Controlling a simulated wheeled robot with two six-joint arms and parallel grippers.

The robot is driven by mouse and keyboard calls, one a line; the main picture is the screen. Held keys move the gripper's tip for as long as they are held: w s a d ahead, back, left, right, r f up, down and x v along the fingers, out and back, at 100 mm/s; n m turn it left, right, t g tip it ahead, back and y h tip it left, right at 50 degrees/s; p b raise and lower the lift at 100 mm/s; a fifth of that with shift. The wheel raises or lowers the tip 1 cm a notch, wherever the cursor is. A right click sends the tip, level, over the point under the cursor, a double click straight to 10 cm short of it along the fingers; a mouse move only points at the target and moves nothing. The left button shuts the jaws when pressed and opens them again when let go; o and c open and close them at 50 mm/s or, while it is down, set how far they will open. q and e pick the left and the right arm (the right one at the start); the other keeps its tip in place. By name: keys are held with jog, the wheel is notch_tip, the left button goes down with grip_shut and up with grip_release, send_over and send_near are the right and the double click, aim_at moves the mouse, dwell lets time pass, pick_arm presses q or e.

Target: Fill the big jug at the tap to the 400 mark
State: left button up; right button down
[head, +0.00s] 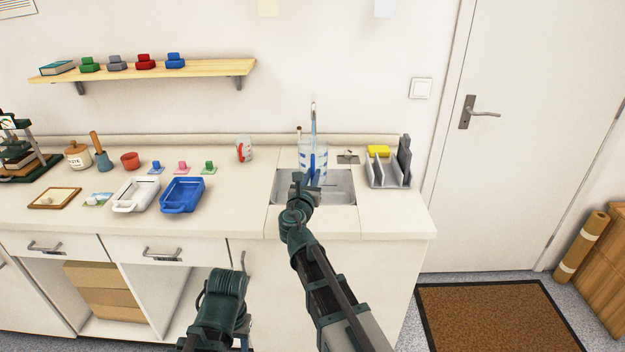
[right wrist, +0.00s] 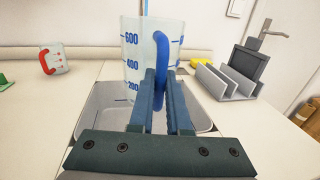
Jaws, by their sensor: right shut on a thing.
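The big jug (head: 318,152) is clear with blue marks and a blue handle. It stands upright over the sink (head: 342,187), under the tap (head: 313,106). A pale blue vertical streak, like a stream of water, runs from the tap down to the jug. In the right wrist view the jug (right wrist: 132,52) shows the marks 200, 400 and 600; I cannot make out a water level. My right gripper (right wrist: 160,75) is shut on the jug's blue handle (right wrist: 161,50). My left gripper is not visible; only part of that arm shows, low in the head view.
A smaller jug with a red handle (head: 244,150) stands left of the sink. A grey rack (head: 390,172) with a yellow sponge (head: 378,151) stands to the right. White (head: 135,194) and blue (head: 182,194) trays lie on the counter. Bare counter lies beside the sink.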

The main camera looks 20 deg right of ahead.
dwell(0.5)
jog(key=shift+w+a+x, duration=0.15)
jog(key=shift+a+x, duration=0.15)
jog(key=shift+x, duration=1.35)
jog(key=shift+w+a+x, duration=0.15)
jog(key=shift+a+x, duration=0.1)
jog(key=shift+x, duration=1.35)
jog(key=shift+w+a+x, duration=0.15)
jog(key=shift+a+x, duration=0.15)
jog(key=shift+x, duration=1.35)
dwell(2.6)
